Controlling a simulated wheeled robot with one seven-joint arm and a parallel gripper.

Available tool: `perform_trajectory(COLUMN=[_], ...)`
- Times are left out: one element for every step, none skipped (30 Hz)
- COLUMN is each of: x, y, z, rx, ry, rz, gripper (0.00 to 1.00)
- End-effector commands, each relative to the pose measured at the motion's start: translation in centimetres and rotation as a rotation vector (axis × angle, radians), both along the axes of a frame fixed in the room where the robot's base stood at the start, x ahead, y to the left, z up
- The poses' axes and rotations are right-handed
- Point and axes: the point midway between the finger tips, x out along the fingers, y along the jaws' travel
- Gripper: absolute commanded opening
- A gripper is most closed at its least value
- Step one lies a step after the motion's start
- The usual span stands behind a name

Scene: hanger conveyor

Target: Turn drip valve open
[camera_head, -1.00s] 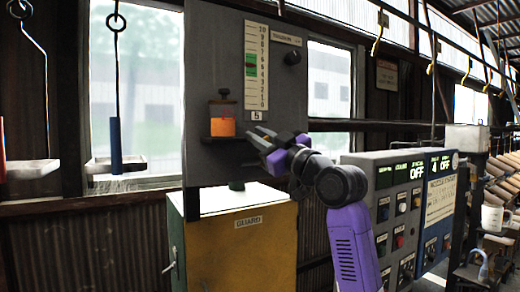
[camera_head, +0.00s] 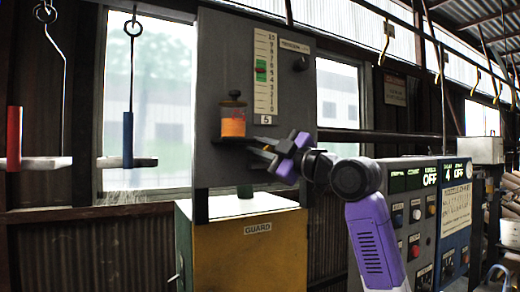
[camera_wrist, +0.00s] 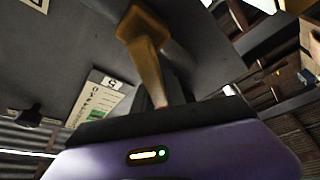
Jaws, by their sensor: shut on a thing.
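The drip oiler is a clear jar (camera_head: 233,116) with orange fluid and a dark lid. It stands on a small dark shelf on the grey panel. In the wrist view a brass lever (camera_wrist: 145,50), apparently the drip valve's handle, runs down between my dark fingers. My gripper (camera_head: 256,146) is just below and right of the jar, and also shows in the wrist view (camera_wrist: 160,98). It is shut on the brass lever. The finger contact is partly hidden by the gripper body. In the head view the lever is too small to make out.
The grey panel (camera_head: 213,60) has a numbered scale (camera_head: 264,85) and a dark knob (camera_head: 299,63). A yellow guard cabinet (camera_head: 250,255) stands below. A control box (camera_head: 408,182) is at right. Trays with a red rod (camera_head: 14,133) and blue rod (camera_head: 128,135) hang at left.

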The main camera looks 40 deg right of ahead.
Motion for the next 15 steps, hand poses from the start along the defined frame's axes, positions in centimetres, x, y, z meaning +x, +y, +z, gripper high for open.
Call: perform_trajectory(x=[0.02,0.02,0.02,0.02,0.02,0.02,0.03,0.03,0.03,0.03,0.02,0.02,0.02,0.02,0.01], y=[0.13,0.14,0.14,0.14,0.14,0.14,0.15,0.15,0.15,0.14,0.13,0.12,0.11,0.11,0.08], z=[0.01,0.02,0.02,0.02,0.02,0.02,0.03,0.03,0.03,0.03,0.03,0.03,0.02,0.03,0.03], rx=[-0.001,-0.001,-0.001,0.000,0.000,0.000,0.000,0.000,0.000,0.000,0.000,0.000,0.000,0.000,0.001], ry=[0.000,0.000,0.000,0.001,0.001,0.001,0.001,0.001,0.000,0.000,0.000,0.000,0.000,0.000,0.000], rz=[0.003,0.003,0.003,0.003,0.003,0.003,0.003,0.003,0.002,0.002,0.002,0.002,0.002,0.002,0.002], gripper=[0.00,0.00,0.00,0.00,0.00,0.00,0.00,0.00,0.24,0.30,0.36,0.38,0.38,0.38,0.38])
